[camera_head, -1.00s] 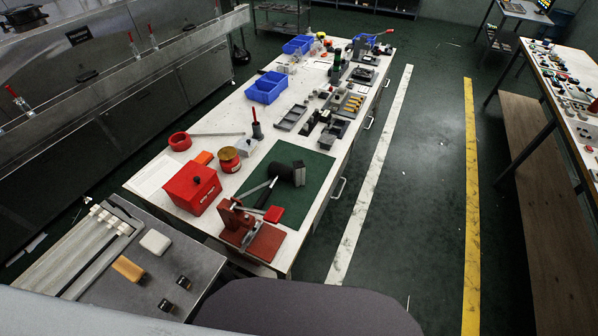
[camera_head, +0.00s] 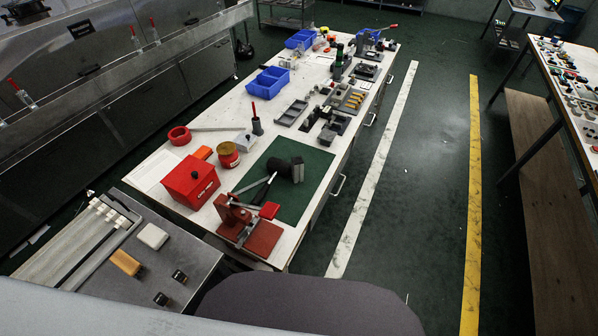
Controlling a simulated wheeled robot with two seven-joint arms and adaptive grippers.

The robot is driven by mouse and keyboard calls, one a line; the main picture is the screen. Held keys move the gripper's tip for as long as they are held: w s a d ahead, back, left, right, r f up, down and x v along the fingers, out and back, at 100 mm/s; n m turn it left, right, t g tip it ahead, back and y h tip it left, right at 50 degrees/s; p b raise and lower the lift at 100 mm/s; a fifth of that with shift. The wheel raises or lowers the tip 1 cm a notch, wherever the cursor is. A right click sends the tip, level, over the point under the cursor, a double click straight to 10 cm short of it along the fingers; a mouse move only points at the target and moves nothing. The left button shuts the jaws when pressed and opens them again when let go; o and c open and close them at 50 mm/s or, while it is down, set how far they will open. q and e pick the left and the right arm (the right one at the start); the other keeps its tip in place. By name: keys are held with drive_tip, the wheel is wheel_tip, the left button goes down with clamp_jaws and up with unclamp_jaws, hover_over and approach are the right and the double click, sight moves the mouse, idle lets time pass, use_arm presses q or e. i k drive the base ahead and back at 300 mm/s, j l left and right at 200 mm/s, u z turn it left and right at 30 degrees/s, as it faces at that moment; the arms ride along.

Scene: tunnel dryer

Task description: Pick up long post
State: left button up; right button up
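I cannot tell for sure which thing is the long post. Long pale bars (camera_head: 82,238) lie side by side at the left of a grey metal table (camera_head: 190,258) at the lower left, with small white blocks at their far ends. A thin grey bar (camera_head: 218,129) lies on the white workbench (camera_head: 150,172) behind a red ring. Neither of my grippers is in view.
The metal table also holds a white block (camera_head: 153,236), an orange-yellow block (camera_head: 126,262) and small black parts. The workbench carries a red box (camera_head: 190,183), a red press (camera_head: 247,225), blue bins (camera_head: 268,80) and several tools. Floor right of the workbench is clear.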

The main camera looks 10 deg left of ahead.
sight(297, 171)
drive_tip(key=k+l+u, duration=0.15)
drive_tip(key=l, duration=0.35)
drive_tip(key=k+l+u, duration=0.1)
drive_tip(key=l, duration=0.35)
drive_tip(key=k+l+u, duration=0.15)
drive_tip(key=k+l, duration=0.15)
drive_tip(key=l, duration=0.15)
drive_tip(key=k+l+u, duration=0.1)
drive_tip(key=k+l, duration=0.15)
drive_tip(key=l, duration=0.2)
drive_tip(key=k+l+u, duration=0.15)
drive_tip(key=l, duration=0.25)
drive_tip(key=k, duration=0.1)
